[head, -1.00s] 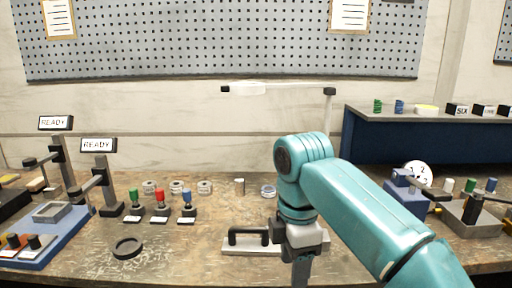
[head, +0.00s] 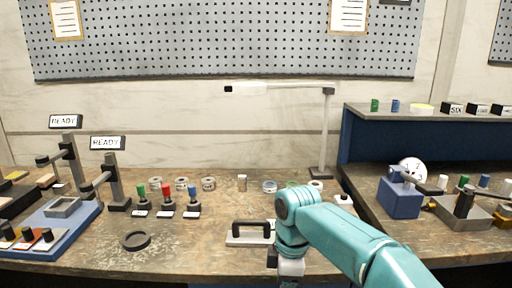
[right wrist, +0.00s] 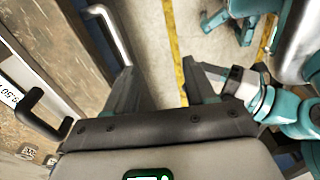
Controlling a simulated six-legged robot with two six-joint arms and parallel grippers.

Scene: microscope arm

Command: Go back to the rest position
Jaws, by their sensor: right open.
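My right arm comes in from the lower right of the head view, its teal links bent downward in front of the bench. My right gripper shows in the right wrist view (right wrist: 160,85), with its two dark fingers apart and nothing between them. Below it there are the floor with a yellow line (right wrist: 175,60) and the bench edge at left. In the head view the gripper's fingers run off the bottom edge. My left gripper is not in view.
The bench (head: 190,240) carries a white plate with a black handle (head: 252,228), a dark ring (head: 136,241), several coloured-knob pieces and small rolls. A white lamp arm (head: 327,130) stands behind. Two stands with READY signs (head: 108,143) are at left; a blue shelf (head: 430,135) is at right.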

